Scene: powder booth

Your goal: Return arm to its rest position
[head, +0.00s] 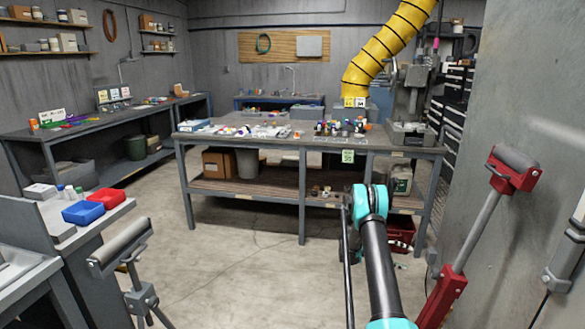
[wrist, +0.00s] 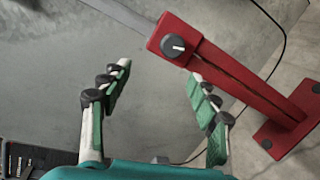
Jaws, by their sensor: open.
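My gripper (wrist: 159,72) is open in the wrist view. Its two fingers, pale with green pads and dark joints, stand wide apart with nothing between them. Beyond the fingers is a grey surface, and the red stand (wrist: 245,72) with a black knob is just past the right finger. In the head view my arm, black with teal joints, reaches forward from the bottom edge toward the central workbench (head: 300,147). My gripper cannot be made out in the head view.
A red-based roller stand (head: 455,270) is close on the right, beside a grey wall panel (head: 530,85). Another roller stand (head: 122,248) is at front left, near a blue tray (head: 83,212) and a red tray (head: 107,197). The floor (head: 235,255) between is clear.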

